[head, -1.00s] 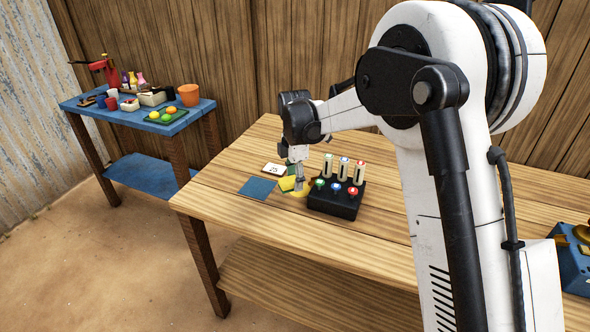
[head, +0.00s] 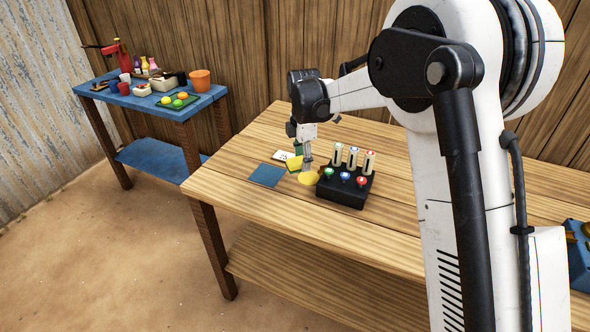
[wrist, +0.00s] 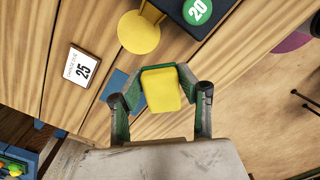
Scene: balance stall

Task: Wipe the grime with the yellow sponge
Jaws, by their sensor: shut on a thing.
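The yellow sponge (wrist: 161,89) sits between the green-padded fingers of my gripper (wrist: 160,92) in the wrist view. The gripper is shut on it. In the head view my gripper (head: 307,158) hangs low over the table's left part, and the sponge (head: 294,163) shows beside its fingers. A flat yellow disc (head: 310,178) lies just in front of the gripper; it also shows in the wrist view (wrist: 138,34), apart from the sponge. I cannot make out any grime; the gripper and sponge hide part of the tabletop.
A black rack (head: 345,190) with several coloured round tokens and upright tubes stands close right of the gripper. A blue square (head: 267,175) and a white card marked 25 (wrist: 79,67) lie nearby. A blue side table (head: 138,98) stands left. The table's front is clear.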

